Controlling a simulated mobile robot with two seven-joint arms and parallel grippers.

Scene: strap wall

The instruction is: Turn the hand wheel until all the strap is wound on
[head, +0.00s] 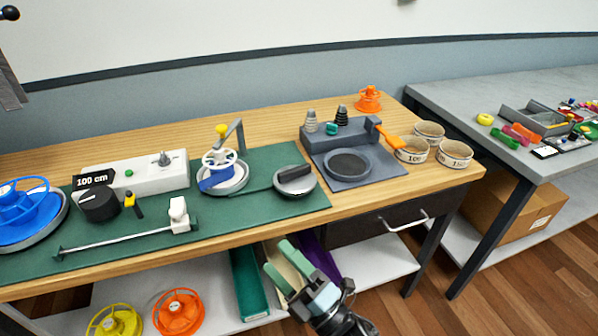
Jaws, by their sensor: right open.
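The hand wheel (219,157) is a small white spoked wheel with a yellow knob (222,130). It stands on a round grey dish on the green mat, with a grey bent bracket beside it. A blue strap piece (213,179) shows at its lower part; how much is wound cannot be told. A larger blue spoked reel (22,203) sits on a grey disc at the left edge. My right gripper (277,256) is open and empty, below the table's front edge, right of and nearer than the wheel. My left gripper is not in view.
On the green mat (248,205) are a white box with a "100 cm" display (94,180), a black dial, a white bar and a grey disc with a black block (294,178). A dark scale (350,163), orange reel and labelled bowls (455,153) stand right.

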